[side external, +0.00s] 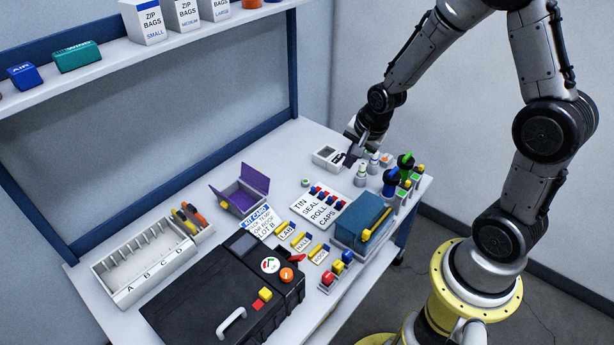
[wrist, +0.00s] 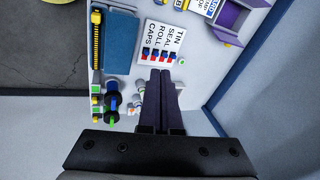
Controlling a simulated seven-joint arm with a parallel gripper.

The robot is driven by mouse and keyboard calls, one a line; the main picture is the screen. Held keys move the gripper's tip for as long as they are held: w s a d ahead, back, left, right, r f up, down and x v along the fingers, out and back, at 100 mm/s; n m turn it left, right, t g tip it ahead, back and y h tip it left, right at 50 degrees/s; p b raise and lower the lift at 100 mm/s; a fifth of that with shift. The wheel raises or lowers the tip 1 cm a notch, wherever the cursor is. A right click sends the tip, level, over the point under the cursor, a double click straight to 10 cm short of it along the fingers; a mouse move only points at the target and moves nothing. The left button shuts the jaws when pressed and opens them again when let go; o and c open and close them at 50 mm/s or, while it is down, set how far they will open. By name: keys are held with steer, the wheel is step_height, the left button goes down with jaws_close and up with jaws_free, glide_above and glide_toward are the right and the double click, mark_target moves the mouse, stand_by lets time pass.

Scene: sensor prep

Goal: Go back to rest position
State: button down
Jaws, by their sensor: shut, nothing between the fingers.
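My gripper (side external: 350,160) is over the far right part of the bench, beside a small white tray (side external: 327,153) and above a few small white-and-grey bottles (side external: 361,174). In the wrist view my gripper's two dark fingers (wrist: 160,75) lie side by side, shut with nothing between them. Below and beyond the fingertips is the white card marked TIN, SEAL, ROLL, CAPS (wrist: 165,42). Bottles beside the fingers are partly hidden in the wrist view.
Green- and blue-topped items (side external: 391,181) stand at the bench's right end. A blue box (side external: 360,222), an open purple box (side external: 240,195), a black case (side external: 205,305) and a divided white rack (side external: 140,265) fill the bench. A shelf (side external: 95,60) runs above.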

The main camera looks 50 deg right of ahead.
steer(key=s+a+r+n+t, duration=0.2)
steer(key=s+a+r+n, duration=0.15)
steer(key=r, duration=0.55)
steer(key=s+a+r+n+t, duration=0.2)
steer(key=s+a+r+n, duration=0.15)
steer(key=r, duration=0.55)
steer(key=s+a+n+g+y, duration=0.1)
steer(key=s+a+n+g, duration=0.1)
steer(key=s+n, duration=0.6)
steer(key=s, duration=0.4)
steer(key=shift+s+a+r+n, duration=0.2)
steer(key=shift+s+r+n, duration=0.05)
steer(key=shift+n, duration=0.15)
